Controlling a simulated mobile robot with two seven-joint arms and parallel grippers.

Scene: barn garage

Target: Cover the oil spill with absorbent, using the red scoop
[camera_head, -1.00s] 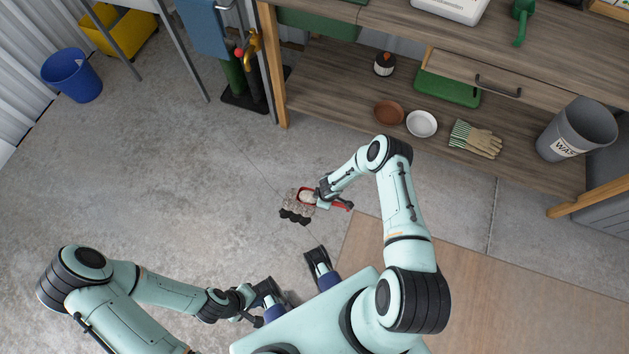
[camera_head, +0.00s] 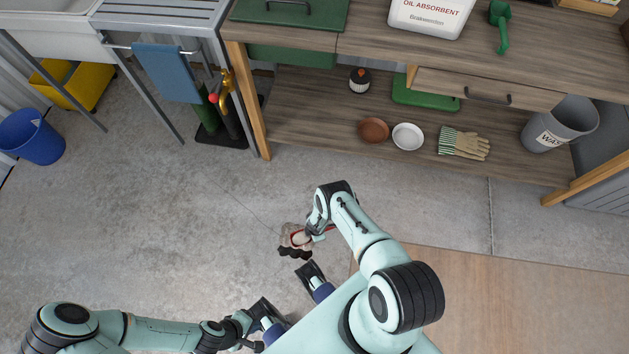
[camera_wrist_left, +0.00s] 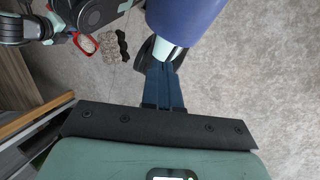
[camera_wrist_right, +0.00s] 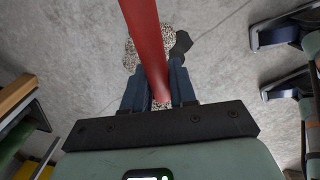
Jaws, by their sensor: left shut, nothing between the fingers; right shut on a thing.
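The oil spill (camera_head: 295,253) is a dark patch on the concrete floor, with speckled absorbent granules (camera_wrist_right: 135,52) lying beside and partly over it. A dark part of the spill shows bare in the right wrist view (camera_wrist_right: 181,45). My right gripper (camera_wrist_right: 160,85) is shut on the handle of the red scoop (camera_wrist_right: 147,40) and holds it over the granules. My left gripper (camera_wrist_left: 163,85) is shut and empty, low at the left. The oil absorbent container (camera_head: 430,15) stands on the bench.
The wooden bench (camera_head: 380,55) stands behind, with bowls (camera_head: 407,136), gloves (camera_head: 463,143) and a grey waste bin (camera_head: 560,125) on its lower shelf. A green scoop (camera_head: 500,25) lies on top. A blue bucket (camera_head: 32,138) is at left. The floor left of the spill is clear.

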